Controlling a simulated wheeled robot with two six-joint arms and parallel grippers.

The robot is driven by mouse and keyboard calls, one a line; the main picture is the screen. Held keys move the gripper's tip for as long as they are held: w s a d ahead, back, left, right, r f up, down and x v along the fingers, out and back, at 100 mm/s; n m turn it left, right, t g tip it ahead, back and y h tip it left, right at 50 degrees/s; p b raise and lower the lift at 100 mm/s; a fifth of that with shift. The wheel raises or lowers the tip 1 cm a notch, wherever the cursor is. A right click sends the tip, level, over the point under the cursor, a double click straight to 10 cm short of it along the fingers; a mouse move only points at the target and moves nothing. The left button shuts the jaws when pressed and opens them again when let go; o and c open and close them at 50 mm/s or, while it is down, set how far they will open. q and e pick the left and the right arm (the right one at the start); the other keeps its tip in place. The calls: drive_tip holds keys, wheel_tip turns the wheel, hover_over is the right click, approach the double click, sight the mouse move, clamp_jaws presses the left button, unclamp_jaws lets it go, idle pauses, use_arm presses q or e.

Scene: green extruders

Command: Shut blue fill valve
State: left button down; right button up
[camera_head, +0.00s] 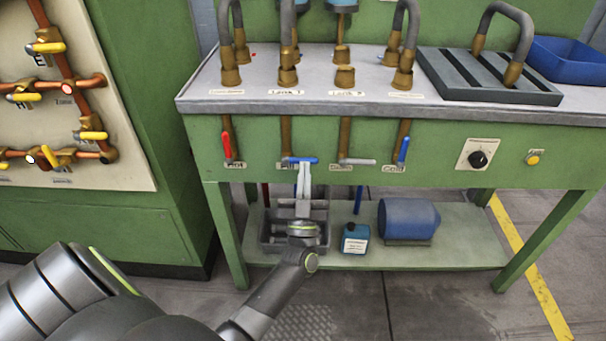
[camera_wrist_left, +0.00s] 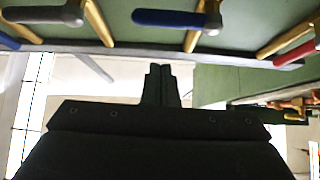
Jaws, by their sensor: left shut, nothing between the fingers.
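A blue valve handle (camera_head: 300,160) lies level across its vertical brass pipe on the green bench front, second from left; the label under it is too small to read. It also shows in the left wrist view (camera_wrist_left: 168,18). My left gripper (camera_head: 304,165) is just below and in front of this handle, fingers together and empty. In the left wrist view its fingertips (camera_wrist_left: 158,68) point toward the bench, with the handle above them in the picture. Whether they touch it cannot be told. Another blue handle (camera_head: 403,149), at the far right, hangs in line with its pipe.
A red handle (camera_head: 227,145) and a grey handle (camera_head: 357,162) flank the blue one closely. A black knob (camera_head: 478,159) sits to the right. On the lower shelf are a grey crate (camera_head: 268,241), a blue bottle (camera_head: 355,239) and a blue drum (camera_head: 408,218).

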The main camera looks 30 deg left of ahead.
use_arm(q)
drive_tip(key=b+v, duration=0.1)
drive_tip(key=v, duration=0.9)
drive_tip(key=shift+d+b, duration=0.2)
drive_tip(key=shift+b, duration=0.15)
use_arm(e)
drive_tip(key=shift+w+a+r, duration=0.15)
drive_tip(key=shift+w+r, duration=0.05)
drive_tip(key=shift+r, duration=0.35)
drive_tip(key=shift+w+a+r, duration=0.1)
drive_tip(key=shift+w+r, duration=0.1)
drive_tip(key=shift+r, duration=0.35)
drive_tip(key=shift+w+a+r, duration=0.15)
drive_tip(key=shift+w+r, duration=0.05)
drive_tip(key=shift+r, duration=0.35)
